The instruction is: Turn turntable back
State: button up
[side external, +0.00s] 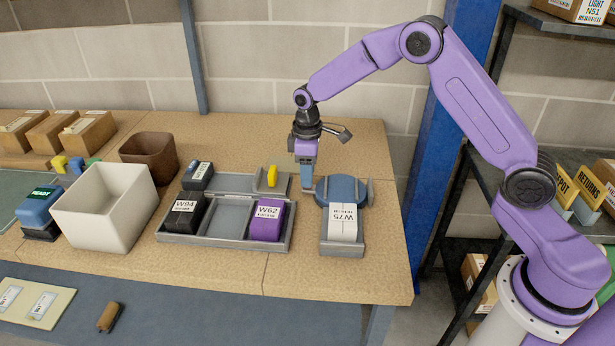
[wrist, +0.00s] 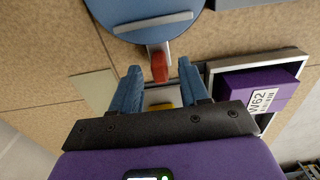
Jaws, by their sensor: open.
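The turntable is a blue disc (side external: 345,184) on the right part of the bench, with grey upright pieces at its edge. In the wrist view the disc (wrist: 140,10) fills the top and carries a pale bar. A short arm ends in a red handle (wrist: 159,68) pointing towards my gripper. My gripper (side external: 307,186) points down just left of the disc, its blue fingers open. In the wrist view my gripper (wrist: 159,78) has the red handle showing between its fingertips; I cannot tell whether they touch it. The handle is hidden in the side view.
A white W75 box (side external: 343,223) sits in a grey holder in front of the disc. A white bin (side external: 105,208) stands farther left.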

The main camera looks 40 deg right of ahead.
jog(key=shift+f, duration=0.95)
grip_shut()
